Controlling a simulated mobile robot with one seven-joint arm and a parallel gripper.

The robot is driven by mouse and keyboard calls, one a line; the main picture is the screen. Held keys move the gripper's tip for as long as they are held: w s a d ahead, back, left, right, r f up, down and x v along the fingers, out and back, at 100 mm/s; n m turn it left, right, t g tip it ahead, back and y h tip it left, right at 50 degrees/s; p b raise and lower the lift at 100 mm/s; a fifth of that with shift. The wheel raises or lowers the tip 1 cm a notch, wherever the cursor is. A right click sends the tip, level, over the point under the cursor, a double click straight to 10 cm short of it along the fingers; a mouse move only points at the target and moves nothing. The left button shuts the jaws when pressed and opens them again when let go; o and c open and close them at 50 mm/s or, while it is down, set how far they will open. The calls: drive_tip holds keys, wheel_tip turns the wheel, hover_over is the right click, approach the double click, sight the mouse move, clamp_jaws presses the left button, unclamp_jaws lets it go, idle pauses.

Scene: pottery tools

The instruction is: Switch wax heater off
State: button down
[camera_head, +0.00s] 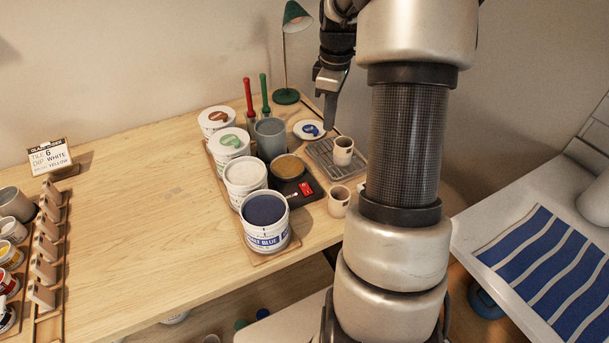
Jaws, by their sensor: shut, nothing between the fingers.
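The wax heater (291,189) is a low black unit among the glaze tubs on the wooden table, with a round pan of tan wax (287,166) on top. A small red switch (306,188) shows on its near right side; I cannot tell which way it is set. My gripper (329,126) points down behind and to the right of the heater, near a white lid with a blue mark (308,130) and a wire rack (325,152). It is shut and empty, apart from the heater and switch.
White tubs crowd the heater's left and front, including a blue one (265,222). A grey jar (269,138) stands behind it. Cups stand on the rack (343,150) and by the table's right edge (338,201). A green lamp (286,96) stands at the back. The table's middle is clear.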

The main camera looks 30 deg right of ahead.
drive_tip(key=s+a+n+p, duration=0.1)
drive_tip(key=s+a+n, duration=0.4)
drive_tip(key=a+n, duration=0.3)
drive_tip(key=shift+a+n+t+p, duration=0.3)
drive_tip(key=shift+n+t, duration=0.1)
drive_tip(key=shift+n, duration=0.1)
drive_tip(key=shift+f, duration=0.1)
approach(304, 186)
drive_tip(key=f, duration=0.5)
drive_tip(key=shift+w, duration=0.4)
drive_tip(key=shift+w+f, duration=0.1)
drive_tip(key=shift+f, duration=0.6)
drive_tip(key=shift+w+f+b, duration=0.1)
drive_tip(key=shift+f+b, duration=0.2)
drive_tip(key=shift+f, duration=0.05)
drive_tip(key=shift+r, duration=0.1)
